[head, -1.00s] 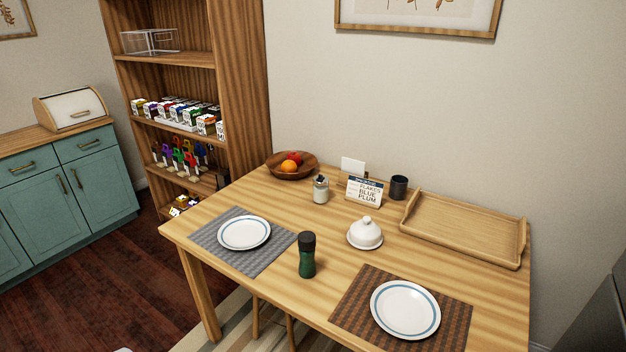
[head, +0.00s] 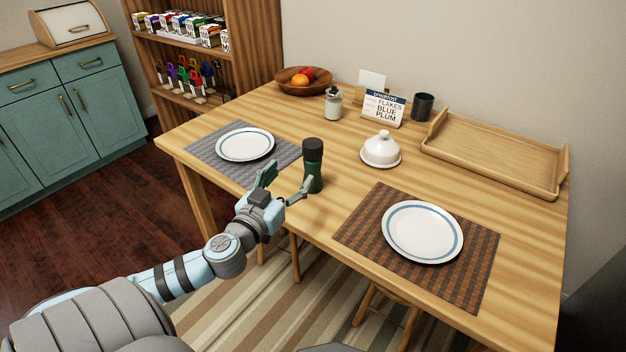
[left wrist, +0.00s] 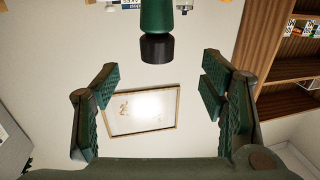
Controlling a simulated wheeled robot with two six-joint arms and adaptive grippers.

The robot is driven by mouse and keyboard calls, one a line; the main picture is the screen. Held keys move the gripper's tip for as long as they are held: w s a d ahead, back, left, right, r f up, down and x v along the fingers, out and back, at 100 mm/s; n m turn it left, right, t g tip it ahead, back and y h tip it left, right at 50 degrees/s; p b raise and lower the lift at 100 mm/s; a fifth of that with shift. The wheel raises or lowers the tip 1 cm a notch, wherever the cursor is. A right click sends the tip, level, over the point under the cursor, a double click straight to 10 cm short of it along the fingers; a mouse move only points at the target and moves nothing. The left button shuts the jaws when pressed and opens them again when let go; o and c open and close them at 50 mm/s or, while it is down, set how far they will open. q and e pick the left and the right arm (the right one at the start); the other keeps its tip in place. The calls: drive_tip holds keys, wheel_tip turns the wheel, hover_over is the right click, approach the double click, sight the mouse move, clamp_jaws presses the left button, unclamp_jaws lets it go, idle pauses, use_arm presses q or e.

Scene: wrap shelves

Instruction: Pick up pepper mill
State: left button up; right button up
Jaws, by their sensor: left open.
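The pepper mill (head: 313,166) stands upright near the front edge of the table, between the two place settings. It has a dark green body and a black top. My left gripper (head: 287,181) is open and empty, just in front and to the left of the mill, with its fingers pointing toward it. In the left wrist view the mill (left wrist: 157,28) appears upside down, centred between the open fingers (left wrist: 158,88) and beyond their tips. My right gripper is not in view.
A grey placemat with a plate (head: 245,145) lies left of the mill. A brown placemat with a plate (head: 422,232) lies to the right. A white butter dish (head: 381,149), a shaker (head: 333,104), a sign (head: 384,108), a dark cup (head: 423,107), a fruit bowl (head: 303,86) and a wooden tray (head: 490,155) stand farther back.

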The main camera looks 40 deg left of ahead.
sight(308, 159)
use_arm(q)
drive_tip(key=x, duration=1.1)
drive_tip(key=shift+w+d+f+b, duration=0.15)
drive_tip(key=shift+w+f+b, duration=0.2)
drive_tip(key=shift+w, duration=0.1)
drive_tip(key=shift+s, duration=0.1)
clamp_jaws()
